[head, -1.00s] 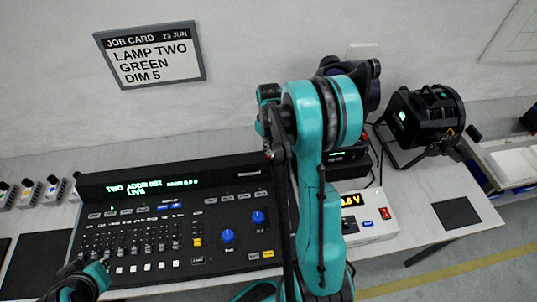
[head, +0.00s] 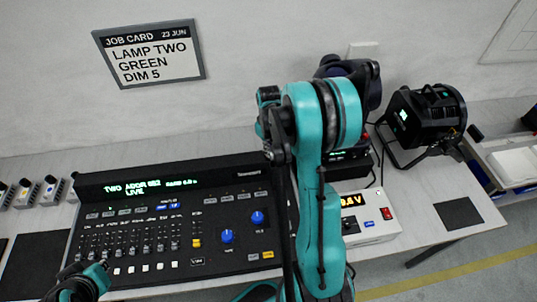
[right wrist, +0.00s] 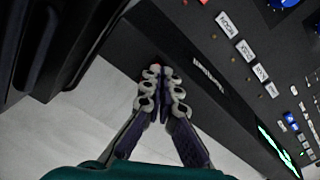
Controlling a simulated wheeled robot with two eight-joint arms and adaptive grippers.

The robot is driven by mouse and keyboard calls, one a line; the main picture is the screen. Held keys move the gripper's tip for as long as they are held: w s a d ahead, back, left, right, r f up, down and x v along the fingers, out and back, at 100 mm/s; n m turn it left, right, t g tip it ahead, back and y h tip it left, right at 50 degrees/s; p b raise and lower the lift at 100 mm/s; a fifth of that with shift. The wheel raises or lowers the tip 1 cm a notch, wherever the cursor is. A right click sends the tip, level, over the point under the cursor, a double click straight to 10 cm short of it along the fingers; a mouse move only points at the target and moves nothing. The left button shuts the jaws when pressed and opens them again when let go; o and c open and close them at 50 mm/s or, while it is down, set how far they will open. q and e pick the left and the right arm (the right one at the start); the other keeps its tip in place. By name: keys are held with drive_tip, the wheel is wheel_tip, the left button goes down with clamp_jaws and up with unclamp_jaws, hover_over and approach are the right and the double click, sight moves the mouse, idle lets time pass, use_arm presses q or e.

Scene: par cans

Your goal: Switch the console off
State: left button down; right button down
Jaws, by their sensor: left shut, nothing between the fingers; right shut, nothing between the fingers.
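The black console (head: 185,262) stands on the bench, with faders, keys and two blue knobs. Its green display (head: 140,187) is lit and reads TWO and LIVE. My left gripper (head: 78,271) is low at the console's front left corner, shut and empty. My right arm hides the console's right end in the head view, and its gripper is hidden there. In the right wrist view my right gripper (right wrist: 162,75) is shut and empty, its tips close to the console's dark rear side (right wrist: 185,60). A small reddish patch (right wrist: 150,58) shows just beyond the tips, partly hidden; contact cannot be told.
A power box (head: 372,222) with an orange readout and a red switch stands right of my arm. A lamp with green light (head: 430,112) stands behind it. A job card (head: 150,52) hangs on the wall. Small boxes (head: 50,190) stand left of the console.

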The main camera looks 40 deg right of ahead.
drive_tip(key=shift+f, duration=0.15)
drive_tip(key=shift+r+p, duration=2.3)
drive_tip(key=shift+r, duration=1.25)
drive_tip(key=shift+a, duration=0.1)
drive_tip(key=s+a+r+t+b, duration=0.3)
drive_tip(key=a+r+b, duration=0.15)
drive_tip(key=a, duration=0.65)
drive_tip(key=s+a+f+t+b, duration=0.2)
drive_tip(key=s+a+t+b, duration=0.2)
drive_tip(key=s+a, duration=0.5)
drive_tip(key=shift+a+f+b, duration=0.3)
drive_tip(key=shift+a+b, duration=0.65)
drive_tip(key=shift+b, duration=0.25)
